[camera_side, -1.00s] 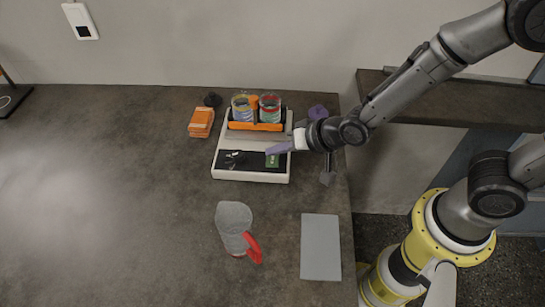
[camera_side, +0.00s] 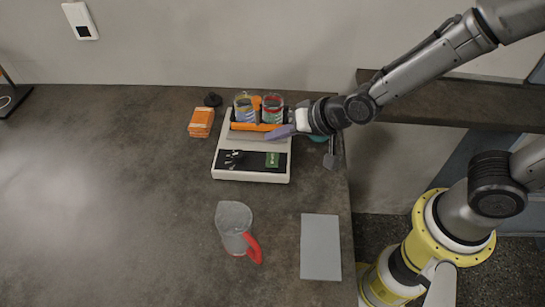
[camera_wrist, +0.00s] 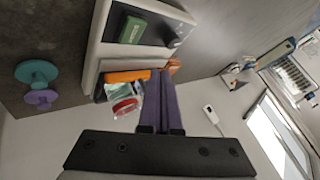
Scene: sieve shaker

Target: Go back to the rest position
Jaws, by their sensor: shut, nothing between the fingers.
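The sieve shaker (camera_side: 222,167) is a white machine with a black front panel. A green button (camera_side: 273,160) sits at the panel's right and also shows in the wrist view (camera_wrist: 132,30). Two jars, one with yellowish contents (camera_side: 243,108) and one with red (camera_side: 271,109), stand at its back behind an orange bar (camera_side: 250,127). My gripper (camera_side: 270,136) is shut and empty, its purple fingers over the right part of the shaker, in front of the jars. In the wrist view the closed fingers (camera_wrist: 158,76) overlap the orange bar, so contact cannot be told.
An orange box (camera_side: 201,122) and a small black object (camera_side: 212,99) stand left of the shaker. Teal (camera_wrist: 36,72) and purple (camera_wrist: 41,98) knobs stand beside the shaker.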

